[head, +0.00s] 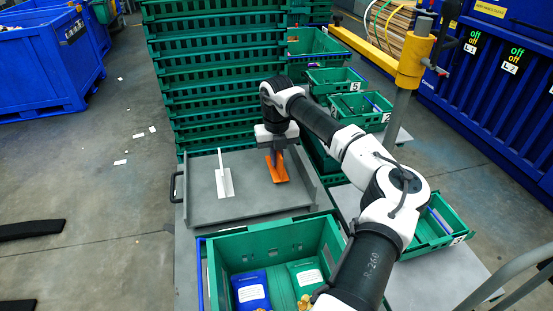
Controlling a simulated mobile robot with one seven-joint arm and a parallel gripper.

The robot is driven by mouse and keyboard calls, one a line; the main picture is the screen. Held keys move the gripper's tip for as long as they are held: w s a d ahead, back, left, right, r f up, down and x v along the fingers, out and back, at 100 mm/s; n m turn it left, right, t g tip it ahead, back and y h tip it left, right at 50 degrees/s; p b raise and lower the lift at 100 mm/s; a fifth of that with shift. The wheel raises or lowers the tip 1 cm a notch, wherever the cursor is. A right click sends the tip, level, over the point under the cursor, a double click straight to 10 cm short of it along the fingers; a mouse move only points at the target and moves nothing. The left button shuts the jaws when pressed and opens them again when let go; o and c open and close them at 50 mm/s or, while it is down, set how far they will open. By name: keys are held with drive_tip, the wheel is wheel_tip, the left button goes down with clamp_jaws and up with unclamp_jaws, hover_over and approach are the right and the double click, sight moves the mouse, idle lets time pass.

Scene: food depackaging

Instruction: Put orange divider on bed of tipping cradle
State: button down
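The orange divider (279,174) is on or just above the grey bed of the tipping cradle (250,203), right of its middle. Its flat base shows, tilted a little in the picture. My gripper (277,152) points down over the divider, with its fingers at the divider's upper part. The fingers hide that part, so I cannot tell whether they are closed on it or whether the base touches the bed. A white divider (224,182) stands on the bed to the left, with its fin upright.
A green crate (262,240) with blue and green packs stands in front of the cradle. Stacked green crates (215,80) rise behind it. Numbered green bins (335,78) line the right, near a yellow-topped post (412,62). Bare bed lies between the dividers.

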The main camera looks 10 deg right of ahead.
drive_tip(key=shift+f, duration=0.8)
drive_tip(key=shift+f, duration=0.1)
drive_tip(key=c, duration=1.6)
unclamp_jaws()
wheel_tip(320, 180, up, 12)
drive_tip(key=shift+r+b, duration=0.15)
drive_tip(key=shift+b, duration=1.05)
